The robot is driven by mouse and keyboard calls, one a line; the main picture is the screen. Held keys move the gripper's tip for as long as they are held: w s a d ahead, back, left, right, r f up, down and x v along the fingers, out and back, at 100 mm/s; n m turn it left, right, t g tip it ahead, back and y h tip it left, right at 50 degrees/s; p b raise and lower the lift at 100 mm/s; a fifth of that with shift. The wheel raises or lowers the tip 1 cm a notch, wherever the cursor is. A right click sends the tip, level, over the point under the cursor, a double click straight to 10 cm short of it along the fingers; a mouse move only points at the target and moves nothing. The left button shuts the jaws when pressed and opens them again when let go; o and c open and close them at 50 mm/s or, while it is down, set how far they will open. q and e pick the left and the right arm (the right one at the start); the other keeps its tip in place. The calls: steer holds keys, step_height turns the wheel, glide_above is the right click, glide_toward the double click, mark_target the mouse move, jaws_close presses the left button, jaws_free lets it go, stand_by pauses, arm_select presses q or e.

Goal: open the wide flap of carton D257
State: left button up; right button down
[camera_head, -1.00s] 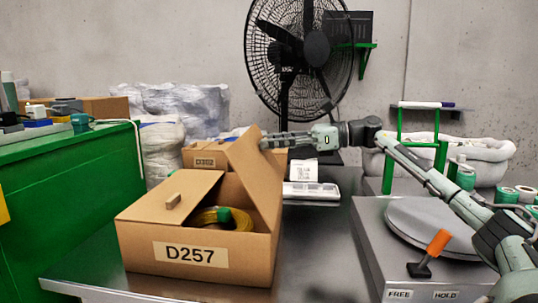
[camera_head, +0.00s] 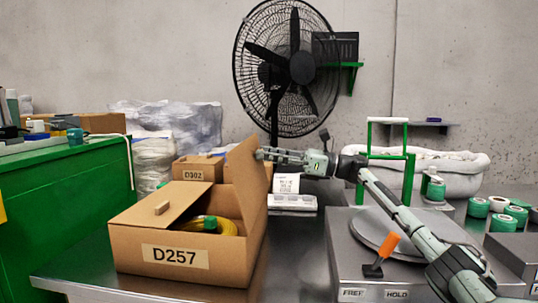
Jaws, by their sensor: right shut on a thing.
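Carton D257 (camera_head: 127,252) is a brown box on the steel table, its label facing me. Its large right flap (camera_head: 246,177) stands up steeply from the right side. The left flap (camera_head: 166,204), with a small block-like tab on it, slopes over the left part of the opening. A coiled yellow cable with a green part (camera_head: 222,226) shows inside. My right gripper (camera_head: 261,154) reaches in from the right and is shut on the upper edge of the right flap; the finger tips are small here. My left gripper is out of view.
Carton D302 (camera_head: 195,168) stands behind D257. A grey device with a round plate and orange lever (camera_head: 389,245) is at the right. A green cabinet (camera_head: 70,200) borders the left, and a large fan (camera_head: 290,70) stands behind. Table between carton and device is clear.

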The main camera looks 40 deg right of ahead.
steer(key=shift+w+f, duration=0.1)
steer(key=shift+f, duration=0.45)
steer(key=c, duration=0.9)
jaws_free()
steer(key=shift+w+f, duration=0.1)
steer(key=shift+o, duration=0.3)
steer(key=v, duration=1.2)
steer(key=shift+r, duration=0.4)
